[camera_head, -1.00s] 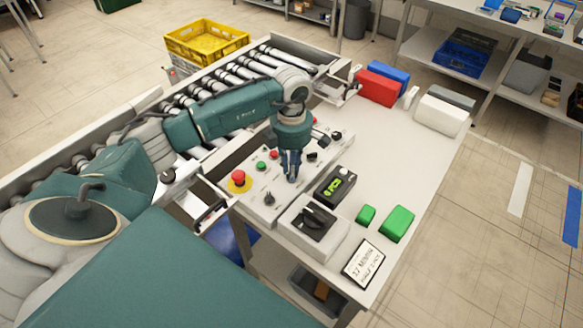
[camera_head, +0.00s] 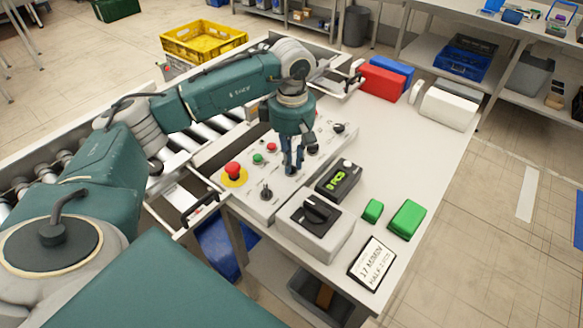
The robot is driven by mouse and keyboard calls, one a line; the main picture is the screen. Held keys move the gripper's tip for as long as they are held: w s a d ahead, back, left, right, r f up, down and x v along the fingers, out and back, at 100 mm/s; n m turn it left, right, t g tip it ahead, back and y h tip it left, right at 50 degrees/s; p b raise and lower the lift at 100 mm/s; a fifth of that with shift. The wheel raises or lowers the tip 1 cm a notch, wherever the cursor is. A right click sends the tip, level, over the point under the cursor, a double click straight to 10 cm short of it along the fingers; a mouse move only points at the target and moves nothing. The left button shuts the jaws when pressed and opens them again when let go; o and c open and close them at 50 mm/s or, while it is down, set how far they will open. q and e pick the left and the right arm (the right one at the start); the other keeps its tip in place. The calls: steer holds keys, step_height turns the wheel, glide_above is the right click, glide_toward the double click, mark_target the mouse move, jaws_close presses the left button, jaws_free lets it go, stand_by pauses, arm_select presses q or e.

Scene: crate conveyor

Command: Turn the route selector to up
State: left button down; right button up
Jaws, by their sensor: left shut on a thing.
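The grey sloped control panel (camera_head: 255,205) lies along the conveyor side of the white table. It carries a row of black selector knobs; a near knob (camera_head: 266,191), a middle knob (camera_head: 312,149) and a far knob (camera_head: 338,128) show. My left gripper (camera_head: 291,170) points down at the panel between the near and middle knobs. Its fingers are shut on a small control there, apparently a selector knob, which they hide. I cannot read the labels or the pointer direction of that knob. My right gripper is not in view.
A red emergency button (camera_head: 233,169) stands left of the gripper. A grey box with a big black dial (camera_head: 318,212), a black display unit (camera_head: 339,181) and green blocks (camera_head: 407,220) stand to the right. Red (camera_head: 382,82) and white boxes (camera_head: 448,107) stand at the back.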

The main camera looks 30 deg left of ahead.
arm_select(q)
steer(key=m+b, duration=0.3)
steer(key=m, duration=0.2)
steer(key=shift+d+f+m+b, duration=0.1)
steer(key=shift+m+b, duration=0.2)
steer(key=shift+b, duration=0.1)
steer(key=shift+m+b, duration=0.9)
steer(key=shift+m, duration=1)
steer(key=shift+r, duration=0.2)
steer(key=c, duration=1.7)
jaws_free()
step_height(320, 180, up, 12)
